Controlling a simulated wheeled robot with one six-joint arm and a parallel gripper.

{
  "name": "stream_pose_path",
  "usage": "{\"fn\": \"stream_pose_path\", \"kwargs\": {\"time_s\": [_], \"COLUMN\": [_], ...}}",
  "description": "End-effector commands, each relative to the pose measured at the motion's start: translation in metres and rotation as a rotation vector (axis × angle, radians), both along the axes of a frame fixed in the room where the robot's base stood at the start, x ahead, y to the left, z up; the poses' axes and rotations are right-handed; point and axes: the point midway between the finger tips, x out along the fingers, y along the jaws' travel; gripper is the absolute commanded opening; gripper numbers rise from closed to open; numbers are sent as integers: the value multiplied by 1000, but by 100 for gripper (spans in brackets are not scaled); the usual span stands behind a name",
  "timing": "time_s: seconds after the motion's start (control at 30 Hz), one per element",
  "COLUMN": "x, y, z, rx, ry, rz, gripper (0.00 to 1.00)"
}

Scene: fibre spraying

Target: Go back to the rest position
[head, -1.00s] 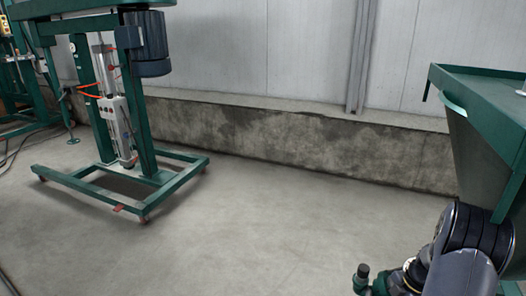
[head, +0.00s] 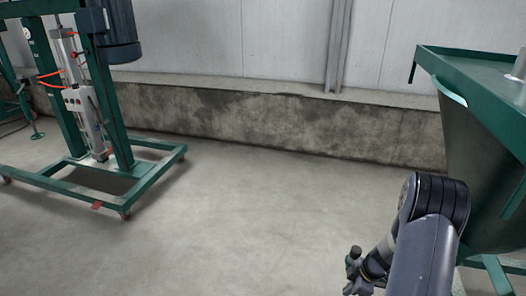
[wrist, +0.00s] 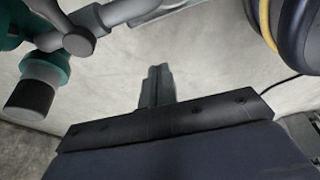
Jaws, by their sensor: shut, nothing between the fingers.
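My gripper (wrist: 157,86) shows in the middle of the wrist view, beyond a dark bar. Its grey fingers are together with nothing between them, over pale concrete. A teal fitting with a dark cap (wrist: 35,88) and a grey pipe are close to the camera at the upper left of the wrist view.
A green wheeled stand (head: 115,130) with a motor and a cylinder is at the left. A low concrete ledge (head: 290,128) runs along the back wall. The floor (head: 230,220) between stand and hopper is clear.

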Motion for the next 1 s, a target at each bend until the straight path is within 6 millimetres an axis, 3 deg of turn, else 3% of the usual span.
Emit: {"fn": "stream_pose_path", "kwargs": {"time_s": [0.2,0.43,0.63,1.0], "x": [-2,-6,-7,-8], "y": [-11,-23,-28,-28], "z": [47,81,93,93], "rx": [-1,-1,-1,0], "ry": [-4,-2,-2,-1], "rz": [-4,-2,-1,0], "gripper": [0,0,0,0]}}
